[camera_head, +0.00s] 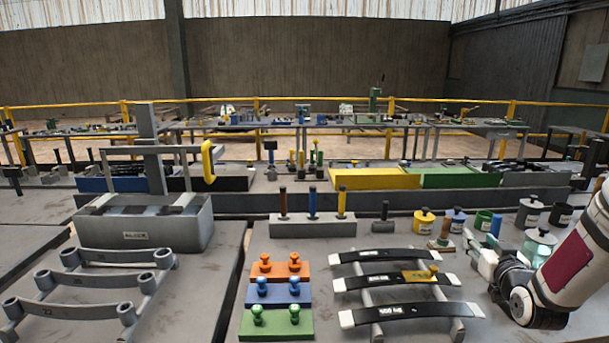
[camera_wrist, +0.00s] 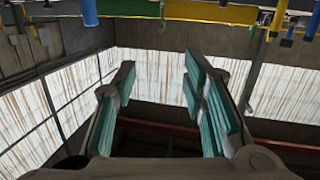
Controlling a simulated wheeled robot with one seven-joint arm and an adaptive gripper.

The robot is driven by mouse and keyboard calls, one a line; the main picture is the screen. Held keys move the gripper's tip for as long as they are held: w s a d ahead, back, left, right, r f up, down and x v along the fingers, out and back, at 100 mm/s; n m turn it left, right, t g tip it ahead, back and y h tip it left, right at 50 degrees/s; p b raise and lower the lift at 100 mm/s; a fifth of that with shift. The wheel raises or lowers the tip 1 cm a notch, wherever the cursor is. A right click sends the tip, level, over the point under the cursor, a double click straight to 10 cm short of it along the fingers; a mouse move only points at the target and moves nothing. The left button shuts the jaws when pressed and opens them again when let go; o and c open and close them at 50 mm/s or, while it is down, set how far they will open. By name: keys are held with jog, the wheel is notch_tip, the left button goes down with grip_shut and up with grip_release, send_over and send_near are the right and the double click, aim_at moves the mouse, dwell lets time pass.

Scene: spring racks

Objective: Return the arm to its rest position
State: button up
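My gripper (camera_wrist: 160,92) shows in the wrist view with its two teal-padded fingers spread apart. Nothing is between the fingers. The wrist view is upside down, with the bright wall panels behind the fingers and hanging tools or bench parts along the top edge. In the head view my arm (camera_head: 572,265) reaches in from the right edge, above the right side of the bench. Its dark joint (camera_head: 530,300) is low in the picture. I cannot make out the fingertips clearly in the head view.
Near my arm stand a glass jar (camera_head: 539,246), a yellow pot (camera_head: 424,222) and other small pots. Dark leaf springs (camera_head: 385,282) lie on a rack left of the arm. Orange (camera_head: 280,271), blue and green blocks with knobs sit further left. A grey block fixture (camera_head: 150,225) stands at left.

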jog(key=s+a+r+n+g+b, duration=0.1)
jog(key=s+a+r+g, duration=0.25)
jog(key=s+a, duration=0.2)
jog(key=s+a+r+g, duration=0.3)
jog(key=s+a+r, duration=0.15)
jog(key=a, duration=0.25)
jog(key=s+a+g+y, duration=0.1)
jog(key=s+a+g, duration=0.2)
jog(key=s, duration=1)
jog(key=s+a+g+y+b, duration=0.1)
jog(key=s+a+g+y, duration=0.1)
jog(key=s+a, duration=0.6)
jog(key=s+g, duration=0.1)
jog(key=s, duration=0.4)
jog(key=shift+s+a+r, duration=0.2)
jog(key=shift+s, duration=0.2)
